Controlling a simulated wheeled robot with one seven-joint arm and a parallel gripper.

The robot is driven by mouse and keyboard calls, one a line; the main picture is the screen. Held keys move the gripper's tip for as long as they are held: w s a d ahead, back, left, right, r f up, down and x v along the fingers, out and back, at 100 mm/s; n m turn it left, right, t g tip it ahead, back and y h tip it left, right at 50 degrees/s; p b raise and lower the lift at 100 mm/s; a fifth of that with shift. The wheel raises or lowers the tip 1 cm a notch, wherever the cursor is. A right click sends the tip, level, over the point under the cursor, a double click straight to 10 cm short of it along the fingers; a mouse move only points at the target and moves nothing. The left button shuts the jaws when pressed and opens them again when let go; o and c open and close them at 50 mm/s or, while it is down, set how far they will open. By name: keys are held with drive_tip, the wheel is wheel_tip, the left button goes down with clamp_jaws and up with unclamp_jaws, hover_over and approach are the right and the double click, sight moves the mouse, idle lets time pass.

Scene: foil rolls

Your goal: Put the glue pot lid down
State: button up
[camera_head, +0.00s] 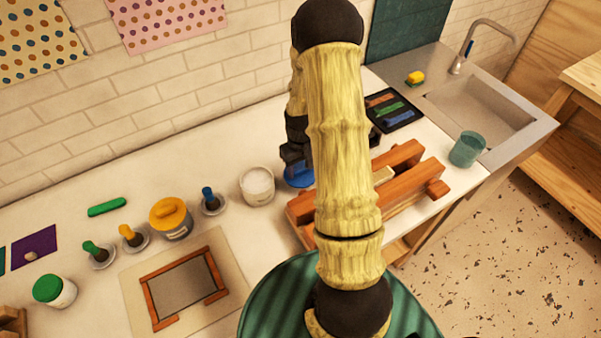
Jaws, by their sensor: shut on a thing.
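A blue lid (298,178) shows just below my gripper (292,160), at the back of the counter. My gripper is shut on this lid and points down. My arm hides the right side of the lid, and I cannot tell whether it touches the counter. Left of it, apart from it, an open white pot (257,186) with white contents stands upright; it appears to be the glue pot.
A wooden press (410,158) stands close on the right, partly behind my arm. Bare counter (215,165) lies behind the pots.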

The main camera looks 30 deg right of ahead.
sight(301, 169)
drive_tip(key=shift+f+p, duration=0.4)
drive_tip(key=shift+f, duration=1.4)
drive_tip(key=shift+f, duration=0.15)
drive_tip(key=o, duration=1)
drive_tip(key=shift+c, duration=0.2)
drive_tip(key=shift+a, duration=0.1)
wheel_tip(301, 169, up, 12)
drive_tip(key=b, duration=0.3)
drive_tip(key=shift+r, duration=0.2)
